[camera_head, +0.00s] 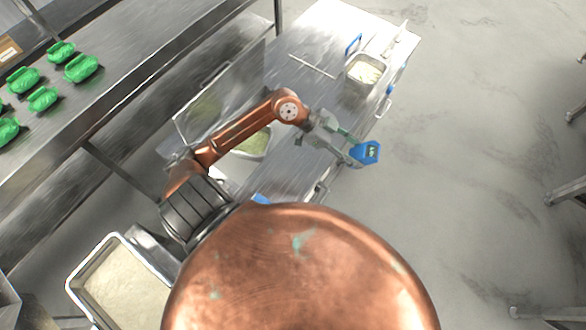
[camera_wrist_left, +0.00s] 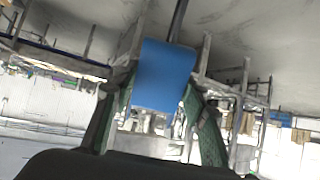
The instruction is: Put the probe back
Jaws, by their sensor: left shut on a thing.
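The probe (camera_head: 367,152) is a blue block with a small dark display. My left gripper (camera_head: 351,148) is shut on it and holds it near the right edge of the steel counter. In the left wrist view the probe's plain blue face (camera_wrist_left: 166,75) shows between the two green-padded fingers of my left gripper (camera_wrist_left: 160,108). A thin dark rod shows above the blue block in that view. My right gripper is not in view.
A steel counter (camera_head: 305,45) holds a pan of pale food (camera_head: 365,72) at its far end. Another pan (camera_head: 255,145) is partly behind my left arm. Green containers (camera_head: 82,68) sit on the steel surface at left. A rice-filled tray (camera_head: 72,285) is at lower left. Open floor lies right.

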